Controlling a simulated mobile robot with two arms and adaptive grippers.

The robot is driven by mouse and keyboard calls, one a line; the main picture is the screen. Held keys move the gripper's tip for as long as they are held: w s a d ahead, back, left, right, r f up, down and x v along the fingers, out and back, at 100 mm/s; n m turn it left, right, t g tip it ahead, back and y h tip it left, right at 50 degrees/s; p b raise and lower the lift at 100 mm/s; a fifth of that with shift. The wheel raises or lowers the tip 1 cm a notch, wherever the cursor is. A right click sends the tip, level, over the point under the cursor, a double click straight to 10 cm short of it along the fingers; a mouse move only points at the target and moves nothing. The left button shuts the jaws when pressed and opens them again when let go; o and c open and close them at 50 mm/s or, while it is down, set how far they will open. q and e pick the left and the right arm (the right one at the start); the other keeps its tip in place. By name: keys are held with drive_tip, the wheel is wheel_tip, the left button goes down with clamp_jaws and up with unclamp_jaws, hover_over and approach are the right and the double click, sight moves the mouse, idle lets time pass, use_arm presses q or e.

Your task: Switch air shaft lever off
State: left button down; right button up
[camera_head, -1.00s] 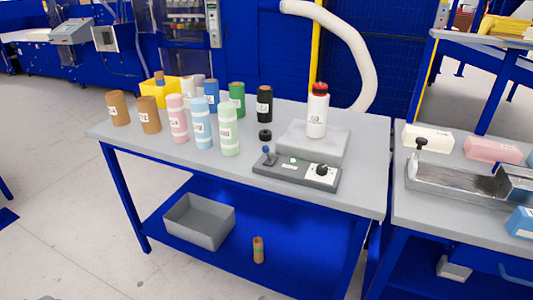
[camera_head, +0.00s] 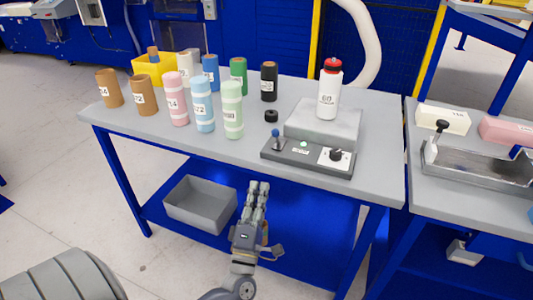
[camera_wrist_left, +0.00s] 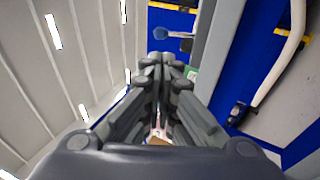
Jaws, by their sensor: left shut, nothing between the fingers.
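A dark grey control box (camera_head: 300,160) sits near the front edge of the table. At its left end a lever with a blue knob (camera_head: 276,133) stands up. The blue knob (camera_wrist_left: 160,33) also shows near the top of the left wrist view. To the right of the lever are a green button (camera_head: 304,144) and a black dial on a white plate (camera_head: 334,162). My left gripper (camera_head: 259,187) points up in front of the table edge, apart from the lever and lower in the picture. It is shut and empty. My right gripper is not in view.
A white bottle with a red cap (camera_head: 329,92) stands on a grey block (camera_head: 345,122) behind the box. Several labelled rolls stand to the left, including a green one (camera_head: 232,115). The table's front edge (camera_head: 230,162) lies between gripper and lever. A grey bin (camera_head: 200,213) sits below.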

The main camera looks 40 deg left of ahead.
sight(267, 148)
use_arm(q)
drive_tip(key=shift+p+x, duration=1.85)
drive_tip(key=shift+x, duration=5.1)
